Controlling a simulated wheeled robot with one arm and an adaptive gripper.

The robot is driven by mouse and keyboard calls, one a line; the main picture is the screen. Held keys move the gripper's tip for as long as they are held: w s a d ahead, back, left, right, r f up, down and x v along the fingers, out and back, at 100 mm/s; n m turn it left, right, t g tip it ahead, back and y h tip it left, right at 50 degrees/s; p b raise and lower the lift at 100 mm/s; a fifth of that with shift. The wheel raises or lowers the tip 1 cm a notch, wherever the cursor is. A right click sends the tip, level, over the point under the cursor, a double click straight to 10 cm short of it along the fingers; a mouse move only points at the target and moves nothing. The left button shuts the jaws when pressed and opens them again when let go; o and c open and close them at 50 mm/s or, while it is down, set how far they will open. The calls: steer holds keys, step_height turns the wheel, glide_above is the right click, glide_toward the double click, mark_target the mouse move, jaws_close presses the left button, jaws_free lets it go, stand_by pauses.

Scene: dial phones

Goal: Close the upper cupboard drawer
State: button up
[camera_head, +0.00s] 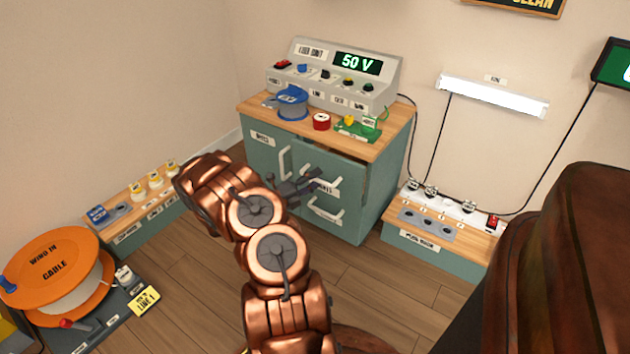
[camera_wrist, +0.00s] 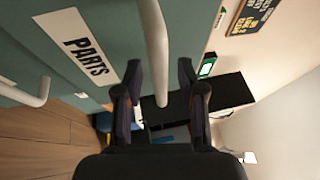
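The teal cupboard (camera_head: 375,195) has a wooden top and stands against the back wall. Its upper drawer (camera_head: 343,166) is on the right part of the front and looks pulled out, with a dark gap above it. The drawer's front with a PARTS label (camera_wrist: 84,48) fills the upper left of the wrist view. Its pale bar handle (camera_wrist: 155,45) passes between my fingertips. My gripper (camera_wrist: 160,80) is open, with a finger on either side of the handle and gaps visible. In the head view my gripper (camera_head: 298,186) is at the drawer front, partly hiding it.
A lower handle (camera_head: 325,214) sits below, and a vertical door handle (camera_head: 284,163) is to the left. A control unit (camera_head: 330,75), blue spool (camera_head: 292,103) and red roll (camera_head: 321,121) are on top. A low socket bench (camera_head: 440,245) stands right; floor in front is clear.

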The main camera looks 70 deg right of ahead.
jaws_close()
stand_by(0.7)
